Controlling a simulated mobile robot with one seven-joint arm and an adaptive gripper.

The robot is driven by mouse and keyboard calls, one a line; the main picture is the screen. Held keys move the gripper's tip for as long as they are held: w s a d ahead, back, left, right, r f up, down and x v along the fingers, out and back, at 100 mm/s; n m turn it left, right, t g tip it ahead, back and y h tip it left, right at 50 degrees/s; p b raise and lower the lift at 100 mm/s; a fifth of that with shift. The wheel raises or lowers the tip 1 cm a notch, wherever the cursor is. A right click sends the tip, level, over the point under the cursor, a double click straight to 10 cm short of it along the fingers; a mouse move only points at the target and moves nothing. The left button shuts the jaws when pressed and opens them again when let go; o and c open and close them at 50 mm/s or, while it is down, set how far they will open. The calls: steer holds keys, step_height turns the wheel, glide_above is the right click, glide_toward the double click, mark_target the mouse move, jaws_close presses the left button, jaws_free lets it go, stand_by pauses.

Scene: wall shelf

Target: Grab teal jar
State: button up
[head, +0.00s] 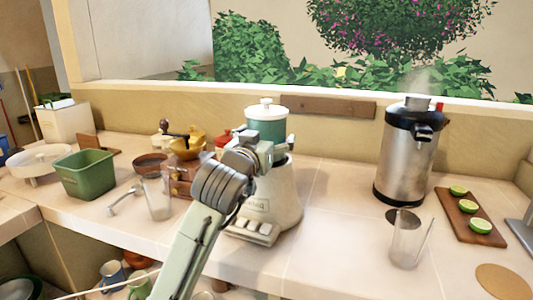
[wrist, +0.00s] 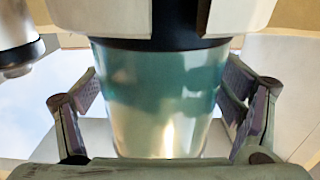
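The teal jar (head: 267,132) is a tapered, translucent blender jar with a white lid, upright on a cream blender base (head: 272,200). My gripper (head: 262,148) is in front of the jar, and my arm hides the jar's lower part in the head view. In the wrist view, the jar (wrist: 158,100) stands between the two fingers of my gripper (wrist: 160,100), one on each side. The fingers are spread, with gaps beside the jar's sides. Whether the fingertips touch it is hard to tell.
A wooden coffee grinder (head: 183,172), a clear glass (head: 156,196) and a green bin (head: 87,174) stand to the left. A steel urn (head: 405,155), another glass (head: 406,245) and a board with limes (head: 468,207) are to the right. A low wall runs behind.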

steer(key=shift+r, duration=0.1)
steer(key=c, duration=1.4)
